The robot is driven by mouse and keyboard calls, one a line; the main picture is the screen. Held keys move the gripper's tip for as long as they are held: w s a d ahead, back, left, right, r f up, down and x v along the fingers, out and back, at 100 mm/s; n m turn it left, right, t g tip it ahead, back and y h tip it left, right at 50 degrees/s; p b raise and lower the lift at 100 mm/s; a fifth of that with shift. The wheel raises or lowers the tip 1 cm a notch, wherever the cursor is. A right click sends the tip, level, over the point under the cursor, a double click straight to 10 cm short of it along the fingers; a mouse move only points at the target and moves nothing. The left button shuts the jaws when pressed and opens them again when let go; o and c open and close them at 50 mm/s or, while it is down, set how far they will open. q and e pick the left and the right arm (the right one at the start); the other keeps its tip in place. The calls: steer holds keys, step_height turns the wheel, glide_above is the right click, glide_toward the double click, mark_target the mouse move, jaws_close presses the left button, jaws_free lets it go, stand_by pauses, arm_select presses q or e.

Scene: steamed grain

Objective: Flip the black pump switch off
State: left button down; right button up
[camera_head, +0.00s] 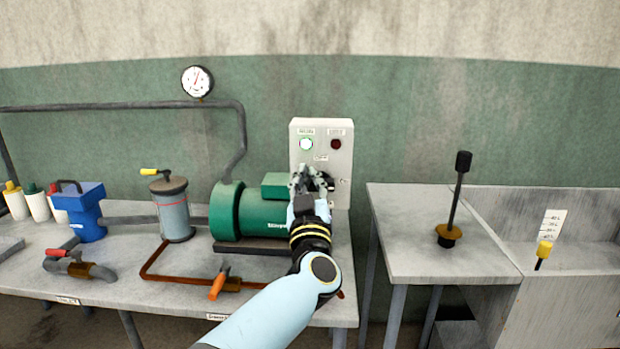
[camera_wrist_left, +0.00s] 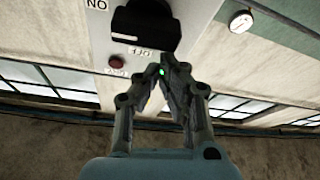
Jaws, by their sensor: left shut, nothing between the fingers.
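The black pump switch (camera_wrist_left: 146,24) is on the face of the grey control box (camera_head: 342,162), at the top of the left wrist view. A white line marks it, and a label reading "NO" in this picture is beside it. In the head view my gripper hides most or all of the switch. My left gripper (camera_head: 311,176) is in front of the lower part of the box. Its fingertips (camera_wrist_left: 170,66) are together and empty, just below the switch in the wrist picture. Whether they touch the box, I cannot tell. My right gripper is not in view.
The box has a pale, green-edged lamp (camera_head: 306,144) and a dark red one (camera_head: 336,144). A green pump (camera_head: 262,217) stands on the bench left of my arm. A gauge (camera_head: 197,81) tops the pipework. A grey table (camera_head: 410,225) with a lever stands right, past a gap.

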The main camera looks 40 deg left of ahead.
arm_select(q)
steer(key=shift+s+a+f+n+g+y+p, duration=0.1)
steer(key=shift+a+f+n+g+y+p, duration=0.4)
steer(key=shift+n, duration=1.35)
steer(key=shift+s+d+f+n+g+y+b, duration=0.2)
steer(key=shift+n+g, duration=0.65)
steer(key=shift+n, duration=0.95)
steer(key=shift+s+a+f+n+g+y+p, duration=0.1)
steer(key=shift+a+f+n+g+y+p, duration=0.4)
steer(key=shift+n, duration=1.35)
steer(key=shift+d+f+n+g, duration=0.15)
steer(key=shift+n+g, duration=0.25)
steer(key=shift+n, duration=0.35)
steer(key=shift+d+f+n+g, duration=0.15)
steer(key=shift+n+g, duration=0.2)
steer(key=shift+n, duration=0.4)
steer(key=shift+w+f+n+g+h, duration=0.1)
steer(key=shift+f+n+g+h, duration=0.15)
steer(key=shift+n, duration=0.5)
steer(key=shift+f+n+g+h, duration=0.15)
steer(key=shift+f+n+h, duration=0.1)
steer(key=shift+n, duration=0.5)
steer(key=shift+f, duration=0.1)
